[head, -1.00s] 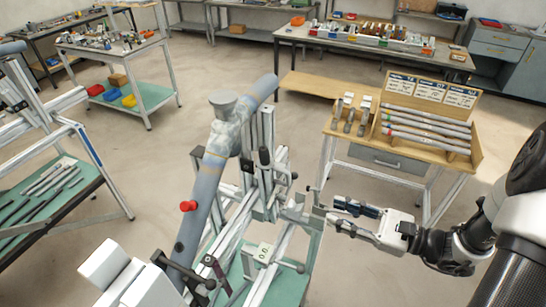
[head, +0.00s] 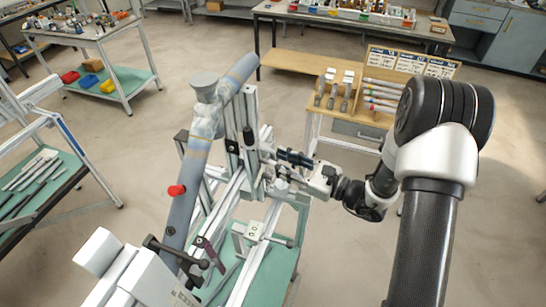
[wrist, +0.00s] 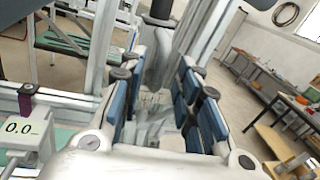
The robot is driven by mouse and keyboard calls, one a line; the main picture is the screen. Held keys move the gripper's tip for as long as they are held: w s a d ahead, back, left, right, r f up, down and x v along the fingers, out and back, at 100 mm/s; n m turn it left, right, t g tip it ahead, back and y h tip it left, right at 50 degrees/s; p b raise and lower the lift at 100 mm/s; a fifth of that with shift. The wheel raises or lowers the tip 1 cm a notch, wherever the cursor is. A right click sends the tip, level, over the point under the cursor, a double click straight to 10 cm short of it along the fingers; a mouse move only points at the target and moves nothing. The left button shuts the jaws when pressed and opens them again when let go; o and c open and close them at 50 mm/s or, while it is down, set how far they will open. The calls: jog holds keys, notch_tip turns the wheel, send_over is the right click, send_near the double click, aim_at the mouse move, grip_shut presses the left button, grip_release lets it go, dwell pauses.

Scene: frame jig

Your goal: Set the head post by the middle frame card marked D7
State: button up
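The frame jig (head: 262,262) stands in front of me, with a grey frame tube (head: 185,195) lying aslant in it. The upright metal head post (head: 249,110) stands beside the tube's upper end. My gripper (head: 285,158) is at the post's right side, low down. In the wrist view my gripper (wrist: 160,105) has its blue-padded fingers apart, with a grey upright part (wrist: 158,65) beyond and between them. I cannot tell whether they touch it. The middle frame card (head: 410,62) stands on the wooden rack; its writing is too small to read.
The wooden rack (head: 375,125) with tubes and grey fittings stands behind my arm. A green bench (head: 50,195) is at the left. Open floor lies between the benches.

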aim_at(273, 158)
jog(key=shift+x, duration=1.6)
jog(key=c, duration=0.7)
grip_shut()
jog(key=shift+f, duration=0.1)
